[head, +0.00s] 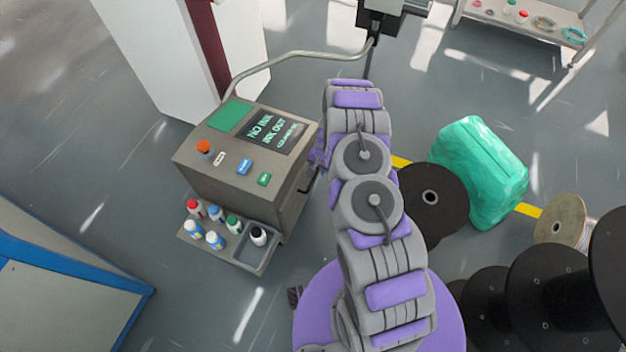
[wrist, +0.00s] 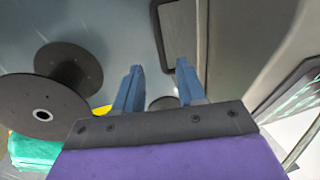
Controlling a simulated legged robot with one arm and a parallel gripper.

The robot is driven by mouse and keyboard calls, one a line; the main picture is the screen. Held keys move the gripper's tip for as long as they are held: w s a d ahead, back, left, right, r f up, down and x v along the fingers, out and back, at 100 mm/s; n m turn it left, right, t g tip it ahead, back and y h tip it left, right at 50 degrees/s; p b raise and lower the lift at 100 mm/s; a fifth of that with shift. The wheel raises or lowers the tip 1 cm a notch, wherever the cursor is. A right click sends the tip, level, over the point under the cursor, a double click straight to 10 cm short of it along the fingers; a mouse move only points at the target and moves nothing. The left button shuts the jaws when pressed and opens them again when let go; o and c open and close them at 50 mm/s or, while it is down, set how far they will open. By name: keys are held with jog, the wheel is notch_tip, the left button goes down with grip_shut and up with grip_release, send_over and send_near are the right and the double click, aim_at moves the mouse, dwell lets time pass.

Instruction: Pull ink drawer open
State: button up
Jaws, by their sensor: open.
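The grey ink machine (head: 240,165) stands left of my arm in the head view. In the wrist view, a dark rounded handle (wrist: 158,40) shows beside the machine's grey side. My gripper (wrist: 160,66) is open, its two blue fingers pointing at the handle's lower part. I cannot tell whether they touch it. In the head view my arm mostly hides the gripper.
A tray (head: 268,264) with several ink bottles juts from the machine's front. A bent metal pipe (head: 290,56) rises behind it. Black spools (head: 434,197) and a green wrapped bundle (head: 478,170) stand on the right. A blue-edged cabinet (head: 75,280) is at lower left. Floor between is clear.

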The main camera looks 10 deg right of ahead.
aim_at(313, 181)
jog(key=f, duration=0.3)
jog(key=a+f+b, duration=0.1)
jog(key=f, duration=0.2)
jog(key=w+f, duration=0.1)
jog(key=f, duration=0.2)
jog(key=shift+a+f+b, duration=0.2)
jog(key=shift+f+b, duration=0.2)
jog(key=shift+c, duration=0.2)
grip_shut()
